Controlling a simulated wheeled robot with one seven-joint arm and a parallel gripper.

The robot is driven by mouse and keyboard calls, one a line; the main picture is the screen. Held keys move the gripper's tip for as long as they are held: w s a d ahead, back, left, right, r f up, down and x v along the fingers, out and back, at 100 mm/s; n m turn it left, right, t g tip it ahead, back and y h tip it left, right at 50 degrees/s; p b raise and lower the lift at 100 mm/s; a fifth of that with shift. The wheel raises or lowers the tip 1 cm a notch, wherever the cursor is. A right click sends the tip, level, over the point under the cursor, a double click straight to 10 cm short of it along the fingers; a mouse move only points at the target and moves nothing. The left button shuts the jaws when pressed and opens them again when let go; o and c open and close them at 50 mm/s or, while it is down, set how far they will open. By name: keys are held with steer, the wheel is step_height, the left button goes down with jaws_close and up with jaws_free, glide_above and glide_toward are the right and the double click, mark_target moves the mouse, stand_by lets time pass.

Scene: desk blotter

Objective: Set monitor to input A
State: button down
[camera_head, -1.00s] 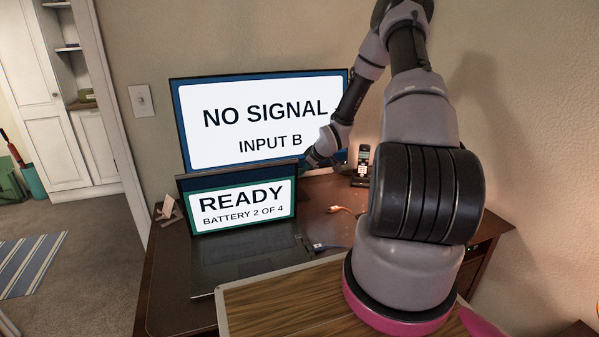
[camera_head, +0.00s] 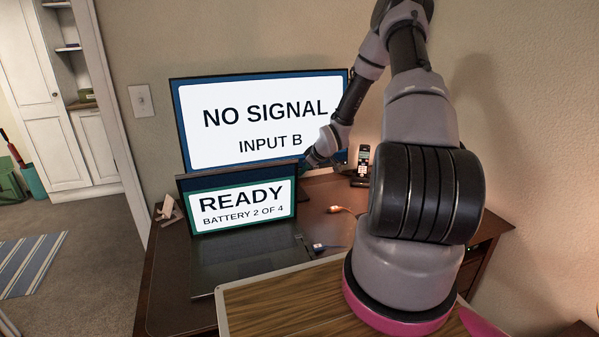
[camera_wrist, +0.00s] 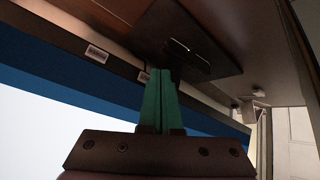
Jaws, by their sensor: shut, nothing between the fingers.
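The monitor (camera_head: 255,100) stands at the back of the desk and reads "NO SIGNAL" and "INPUT B". In the wrist view, the green fingers (camera_wrist: 162,73) are shut together and empty. Their tips are by the monitor's dark lower bezel (camera_wrist: 120,66), which carries a small pale label (camera_wrist: 96,53) and a second small mark beside the fingers. Whether the tips touch the bezel, I cannot tell. The lit screen (camera_wrist: 60,125) fills the lower left there.
An open laptop (camera_head: 240,208) reading "READY, BATTERY 2 OF 4" stands before the monitor. A cordless phone (camera_head: 362,163) is to the right. The monitor's stand base (camera_wrist: 205,70) is close to the fingers.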

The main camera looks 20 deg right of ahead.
steer(key=shift+w, duration=0.15)
stand_by(0.7)
steer(key=shift+w, duration=0.25)
steer(key=shift+w+f, duration=0.1)
steer(key=shift+w, duration=0.25)
stand_by(0.5)
steer(key=shift+s, duration=0.15)
stand_by(0.3)
steer(key=shift+s, duration=0.6)
steer(key=shift+s, duration=0.1)
steer(key=s, duration=0.2)
steer(key=s+r, duration=0.1)
steer(key=s, duration=0.1)
steer(key=shift+s, duration=0.4)
stand_by(0.5)
